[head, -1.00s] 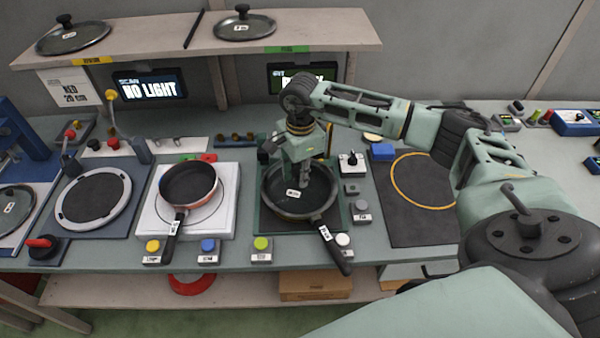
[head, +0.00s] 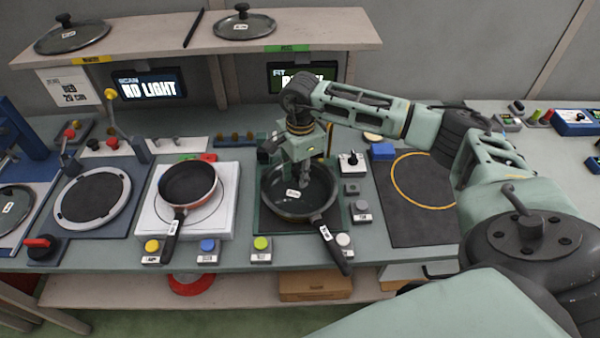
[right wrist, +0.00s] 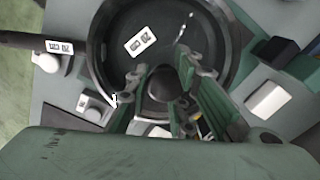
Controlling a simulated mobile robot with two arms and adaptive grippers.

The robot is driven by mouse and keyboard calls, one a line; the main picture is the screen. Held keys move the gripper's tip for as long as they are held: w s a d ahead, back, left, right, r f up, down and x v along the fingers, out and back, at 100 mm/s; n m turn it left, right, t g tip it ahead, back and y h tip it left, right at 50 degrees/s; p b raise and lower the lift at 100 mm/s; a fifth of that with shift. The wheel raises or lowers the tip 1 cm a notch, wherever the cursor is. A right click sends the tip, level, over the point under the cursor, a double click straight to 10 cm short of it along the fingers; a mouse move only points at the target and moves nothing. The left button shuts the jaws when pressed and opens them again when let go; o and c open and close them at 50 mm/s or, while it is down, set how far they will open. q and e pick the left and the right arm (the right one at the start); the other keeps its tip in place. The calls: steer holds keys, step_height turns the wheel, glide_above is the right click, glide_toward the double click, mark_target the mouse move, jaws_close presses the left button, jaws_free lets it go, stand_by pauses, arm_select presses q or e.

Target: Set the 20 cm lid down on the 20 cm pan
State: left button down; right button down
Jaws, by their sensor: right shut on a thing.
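The 20 cm pan (head: 306,217) sits on the green-framed station, its black handle (head: 337,252) pointing toward the front right. The dark 20 cm lid (head: 284,203) with a white label is at the pan's mouth, inside its rim outline. I cannot tell whether it touches the rim. My right gripper (head: 304,184) is above the lid, shut on its knob. In the right wrist view the fingers (right wrist: 160,80) flank the round dark knob; the lid (right wrist: 165,25) looks roughly centred in the pan (right wrist: 88,55). My left gripper is not in view.
A red-sided pan (head: 188,184) stands on the white plate to the left. Buttons (head: 261,245) line the front edge. A small joystick box (head: 351,162) is close right of the pan. Two lids (head: 72,38) (head: 245,26) rest on the shelf above. The dark mat (head: 425,220) is empty.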

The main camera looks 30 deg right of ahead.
steer(key=c, duration=1.5)
jaws_free()
steer(key=shift+o, duration=0.2)
